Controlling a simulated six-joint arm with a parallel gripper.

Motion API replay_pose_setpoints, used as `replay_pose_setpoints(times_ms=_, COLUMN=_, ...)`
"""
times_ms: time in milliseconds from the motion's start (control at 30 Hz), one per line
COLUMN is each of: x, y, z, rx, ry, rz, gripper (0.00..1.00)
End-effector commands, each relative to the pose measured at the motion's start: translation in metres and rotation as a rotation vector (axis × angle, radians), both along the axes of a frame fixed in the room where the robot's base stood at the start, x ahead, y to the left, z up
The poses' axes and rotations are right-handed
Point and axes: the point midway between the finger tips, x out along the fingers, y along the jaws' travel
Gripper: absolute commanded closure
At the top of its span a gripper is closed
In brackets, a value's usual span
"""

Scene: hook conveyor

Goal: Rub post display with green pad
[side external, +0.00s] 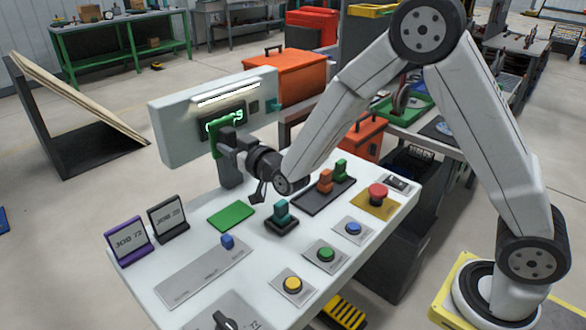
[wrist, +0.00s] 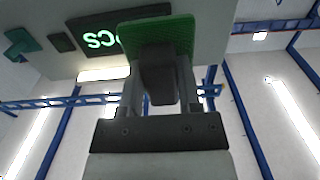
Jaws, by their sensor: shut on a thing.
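The post display (side external: 222,122) is a dark screen with glowing green characters, set in a pale panel. In the wrist view the display (wrist: 88,36) is at the upper left, partly covered. My gripper (side external: 230,141) is shut on the dark handle of the green pad (side external: 214,148). In the wrist view the green pad (wrist: 180,33) sits beyond the fingers of my gripper (wrist: 158,85), overlapping the right part of the display. The pad is up at the panel face, at the display's lower edge in the side view. I cannot tell whether it touches.
A flat green rectangle (side external: 231,215) lies on the white table (side external: 190,245). Two job signs (side external: 130,240), a teal-handled block (side external: 281,215), a tray with orange and green pieces (side external: 322,196), a red button (side external: 377,192) and several coloured buttons occupy the tabletop.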

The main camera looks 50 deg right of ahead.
Motion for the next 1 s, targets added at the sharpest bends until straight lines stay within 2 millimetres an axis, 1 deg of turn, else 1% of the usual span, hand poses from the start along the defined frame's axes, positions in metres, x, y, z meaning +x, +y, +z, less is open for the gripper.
replay_pose_setpoints(times_ms=467, x=-0.004, y=0.0, z=0.001, rx=0.001, ry=-0.002, rz=0.0, gripper=1.0)
replay_pose_setpoints(times_ms=800, x=-0.025, y=0.0, z=0.001, rx=0.001, ry=-0.002, rz=-0.001, gripper=1.0)
replay_pose_setpoints(times_ms=1000, x=-0.031, y=0.0, z=0.001, rx=0.001, ry=-0.001, rz=-0.001, gripper=1.0)
